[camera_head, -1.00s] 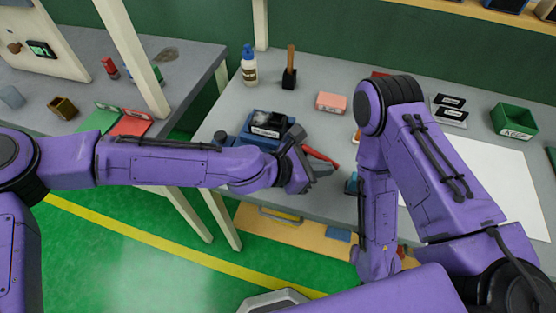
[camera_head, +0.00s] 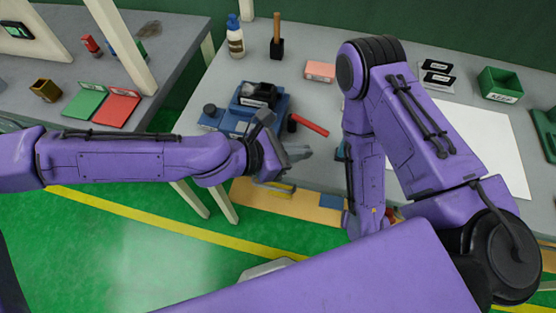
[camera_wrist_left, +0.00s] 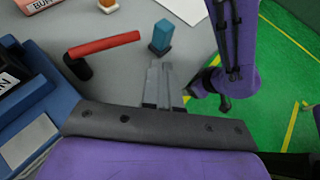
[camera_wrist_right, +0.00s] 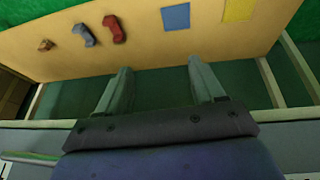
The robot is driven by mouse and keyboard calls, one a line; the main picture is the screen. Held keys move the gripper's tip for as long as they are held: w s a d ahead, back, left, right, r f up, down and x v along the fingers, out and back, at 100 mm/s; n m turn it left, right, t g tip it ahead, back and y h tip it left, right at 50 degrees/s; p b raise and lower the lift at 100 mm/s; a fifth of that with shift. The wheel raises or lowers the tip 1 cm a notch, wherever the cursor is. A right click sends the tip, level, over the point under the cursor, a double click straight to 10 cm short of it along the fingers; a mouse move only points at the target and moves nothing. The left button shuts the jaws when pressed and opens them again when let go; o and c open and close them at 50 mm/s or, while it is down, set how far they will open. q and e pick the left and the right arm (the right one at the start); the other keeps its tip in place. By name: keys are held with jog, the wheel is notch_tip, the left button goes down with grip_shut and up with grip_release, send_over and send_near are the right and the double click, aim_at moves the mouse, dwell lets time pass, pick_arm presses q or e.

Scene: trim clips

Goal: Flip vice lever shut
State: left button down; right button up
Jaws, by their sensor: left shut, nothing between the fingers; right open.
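The blue vice (camera_head: 268,108) with a black block on top stands near the bench's front edge; its blue body also shows at the left of the left wrist view (camera_wrist_left: 38,100). Its red lever (camera_head: 311,125) sticks out to the right from a black pivot, and shows whole in the left wrist view (camera_wrist_left: 103,43). My left gripper (camera_head: 302,154) is shut and empty, on the near side of the lever and apart from it. In the left wrist view its fingertips (camera_wrist_left: 165,68) lie right of the lever. My right gripper (camera_wrist_right: 158,80) is open and empty, facing a tan panel.
A small teal block (camera_wrist_left: 161,36) stands just beyond the left fingertips. My right arm is close by on the right. A pink box (camera_head: 320,71), a bottle (camera_head: 236,42) and a green bin (camera_head: 500,84) stand farther back. A white sheet (camera_head: 460,140) covers the bench at right.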

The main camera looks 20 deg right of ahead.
pick_arm(q)
jog(key=s+a+r, duration=0.3)
jog(key=a, duration=0.2)
jog(key=shift+s, duration=0.4)
jog(key=w+a+f+m+t+y, duration=0.1)
jog(key=a+f+m+y, duration=0.25)
jog(key=a+f, duration=0.4)
jog(key=w+a+f+m+t+y, duration=0.15)
jog(key=a+f+y, duration=0.25)
jog(key=f, duration=0.7)
jog(key=s+a+f+m+y, duration=0.2)
jog(key=s+a+f, duration=0.1)
jog(key=a, duration=0.6)
jog(key=s+a+f+m+y, duration=0.2)
jog(key=s+a+f+y, duration=0.1)
jog(key=a, duration=0.6)
jog(key=s+a+f+m+y, duration=0.3)
jog(key=s+a+f, duration=0.2)
jog(key=a, duration=0.5)
notch_tip(320, 180, down, 2)
jog(key=shift+f+b, duration=0.1)
jog(key=shift+b, duration=0.35)
